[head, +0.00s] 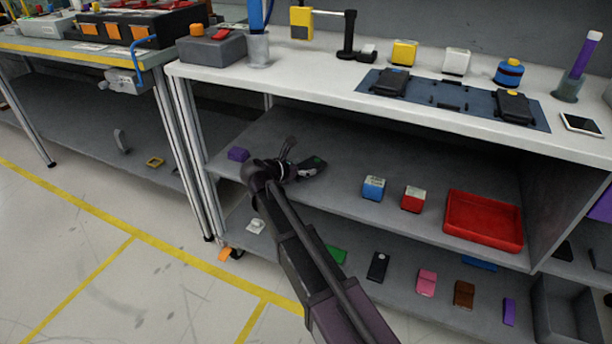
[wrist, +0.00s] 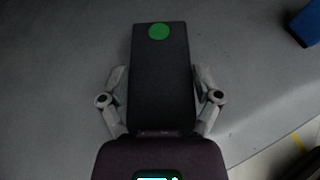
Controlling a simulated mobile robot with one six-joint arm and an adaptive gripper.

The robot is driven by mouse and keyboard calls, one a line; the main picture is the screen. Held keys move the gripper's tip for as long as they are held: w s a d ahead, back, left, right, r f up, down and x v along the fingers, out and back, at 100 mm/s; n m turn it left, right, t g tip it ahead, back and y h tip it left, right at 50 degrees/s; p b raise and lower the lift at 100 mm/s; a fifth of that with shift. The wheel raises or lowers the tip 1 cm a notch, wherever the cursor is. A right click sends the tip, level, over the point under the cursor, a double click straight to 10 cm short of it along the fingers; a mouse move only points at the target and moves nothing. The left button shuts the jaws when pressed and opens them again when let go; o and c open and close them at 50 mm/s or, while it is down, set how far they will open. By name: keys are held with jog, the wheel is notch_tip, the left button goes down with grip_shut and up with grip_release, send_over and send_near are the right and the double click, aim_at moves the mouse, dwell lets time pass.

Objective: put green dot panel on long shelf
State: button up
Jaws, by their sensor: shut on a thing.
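The green dot panel (wrist: 160,85) is a dark flat piece with a green round spot near its far end. In the wrist view it lies between the two fingers of my gripper (wrist: 160,98), which is shut on it. In the head view the panel (head: 312,167) and my gripper (head: 290,170) are over the left part of the grey middle shelf (head: 320,200) under the white worktop. I cannot tell whether the panel touches the shelf. My gripper's far side is hidden in the head view.
On the middle shelf, a purple block (head: 238,154) lies left of my gripper; a blue box (head: 373,188), a red box (head: 413,199) and a red tray (head: 483,220) stand to the right. The white worktop (head: 300,85) overhangs the shelf. Several small items lie on the lower shelf.

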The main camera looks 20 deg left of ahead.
jog(key=shift+f+b, duration=0.35)
jog(key=shift+f, duration=0.3)
jog(key=shift+f, duration=0.15)
jog(key=o, duration=1)
jog(key=shift+c, duration=0.2)
jog(key=shift+r, duration=0.25)
jog(key=p+v, duration=0.4)
jog(key=v, duration=0.6)
jog(key=shift+s+a+r, duration=0.1)
jog(key=shift+s+r, duration=0.05)
jog(key=shift+s, duration=0.05)
jog(key=shift+p+v, duration=0.35)
jog(key=shift+v, duration=0.4)
